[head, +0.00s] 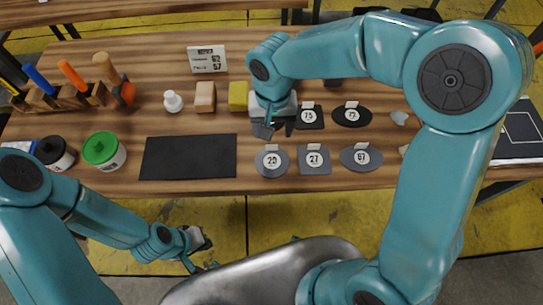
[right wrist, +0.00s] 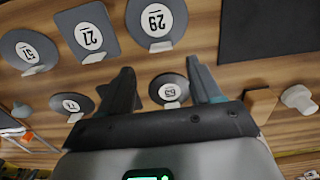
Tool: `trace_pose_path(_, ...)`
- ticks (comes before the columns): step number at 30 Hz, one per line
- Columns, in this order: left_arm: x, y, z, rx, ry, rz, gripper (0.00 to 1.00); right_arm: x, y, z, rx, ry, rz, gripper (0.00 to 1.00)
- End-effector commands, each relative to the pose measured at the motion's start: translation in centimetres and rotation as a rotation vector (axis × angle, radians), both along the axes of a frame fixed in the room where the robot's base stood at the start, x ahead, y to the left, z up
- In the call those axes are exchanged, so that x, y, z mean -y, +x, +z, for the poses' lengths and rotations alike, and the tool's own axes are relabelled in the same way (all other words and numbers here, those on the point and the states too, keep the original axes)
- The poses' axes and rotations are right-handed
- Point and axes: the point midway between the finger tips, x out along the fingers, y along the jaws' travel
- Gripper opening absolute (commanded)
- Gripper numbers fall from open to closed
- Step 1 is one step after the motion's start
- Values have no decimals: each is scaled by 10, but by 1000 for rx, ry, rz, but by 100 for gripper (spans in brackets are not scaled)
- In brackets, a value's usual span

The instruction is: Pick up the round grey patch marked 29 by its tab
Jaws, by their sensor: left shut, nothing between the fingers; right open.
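The round grey patch marked 29 (head: 272,162) lies flat near the bench's front edge, its white tab (head: 271,147) on the far side. In the right wrist view the patch (right wrist: 157,20) shows upside down at the top, tab towards my fingers. My right gripper (head: 272,127) is open above the bench, just beyond the patch and apart from it. In the wrist view a dark patch (right wrist: 169,91) shows between the right fingers (right wrist: 163,76). My left gripper (head: 203,250) is shut and empty, low in front of the bench.
Darker patches marked 75 (head: 309,125) and 72 (head: 351,123) lie behind. A yellow block (head: 238,96) stands left of my right gripper. A black mat (head: 188,158) lies left.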

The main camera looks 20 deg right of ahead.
Motion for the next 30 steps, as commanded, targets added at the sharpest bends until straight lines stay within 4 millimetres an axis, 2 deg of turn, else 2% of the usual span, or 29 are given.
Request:
trace_pose_path(7,0,0,1,-1,0,0,0,-1,1,-21,-1,-1,1,64)
trace_pose_path(15,0,0,3,0,0,0,0,-3,2,-61,-1,-1,1,64)
trace_pose_path(23,0,0,2,0,0,0,0,-3,3,-65,1,1,1,64)
trace_pose_path(24,0,0,2,0,0,0,0,-3,3,-65,1,1,1,57)
trace_pose_path(26,0,0,2,0,0,0,0,-3,3,-65,1,1,1,38)
trace_pose_path(28,0,0,2,0,0,0,0,-3,3,-65,1,1,1,15)
trace_pose_path(30,0,0,2,0,0,0,0,-3,3,-65,1,1,1,11)
